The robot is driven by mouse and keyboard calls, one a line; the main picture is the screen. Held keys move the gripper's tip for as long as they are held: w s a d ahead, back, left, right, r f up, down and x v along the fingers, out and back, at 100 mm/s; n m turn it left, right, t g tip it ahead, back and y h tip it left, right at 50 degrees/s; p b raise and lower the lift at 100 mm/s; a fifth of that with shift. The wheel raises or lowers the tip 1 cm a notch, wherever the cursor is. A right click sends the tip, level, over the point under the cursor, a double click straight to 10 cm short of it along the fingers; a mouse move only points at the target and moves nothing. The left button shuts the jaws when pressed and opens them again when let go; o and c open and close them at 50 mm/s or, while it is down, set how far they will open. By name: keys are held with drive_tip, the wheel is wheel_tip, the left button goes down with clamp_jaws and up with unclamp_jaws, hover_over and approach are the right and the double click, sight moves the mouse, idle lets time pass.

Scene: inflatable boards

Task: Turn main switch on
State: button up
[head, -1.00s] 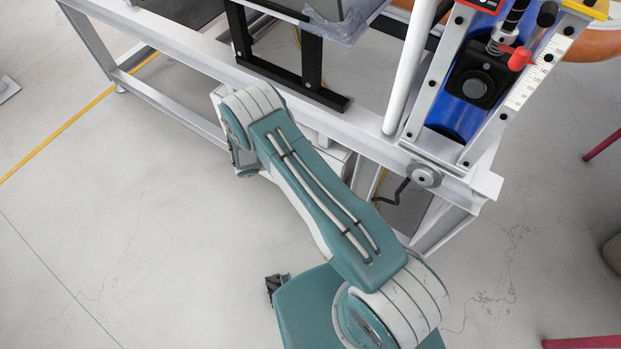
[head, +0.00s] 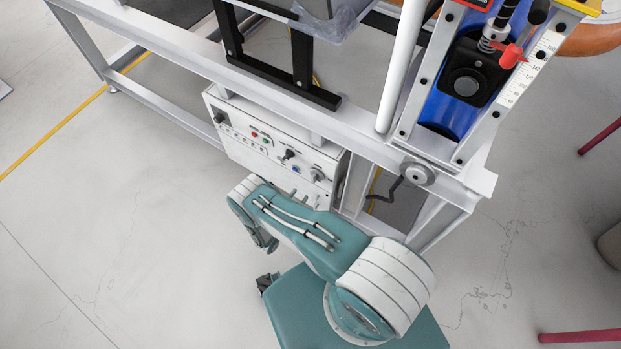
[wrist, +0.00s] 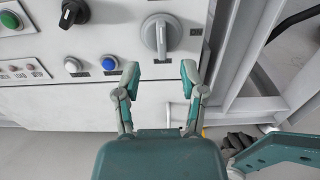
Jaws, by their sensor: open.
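The white control panel (head: 240,140) hangs under the frame's beam and also fills the wrist view (wrist: 95,105). A large grey rotary switch (wrist: 161,36) with a lever-like handle is at the panel's right in the wrist view, handle roughly upright. It also shows in the head view (head: 317,175). A black rotary knob (wrist: 73,12) is to its left.
Blue (wrist: 109,63) and white (wrist: 72,65) buttons sit left of my fingers. Red and green buttons are further left on the panel. A metal frame post (wrist: 245,50) stands close at the right. Open floor lies to the left (head: 120,230).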

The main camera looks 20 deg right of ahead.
sight(315, 178)
drive_tip(key=x, duration=0.8)
drive_tip(key=shift+w+d, duration=0.2)
drive_tip(key=shift+d, duration=0.1)
clamp_jaws()
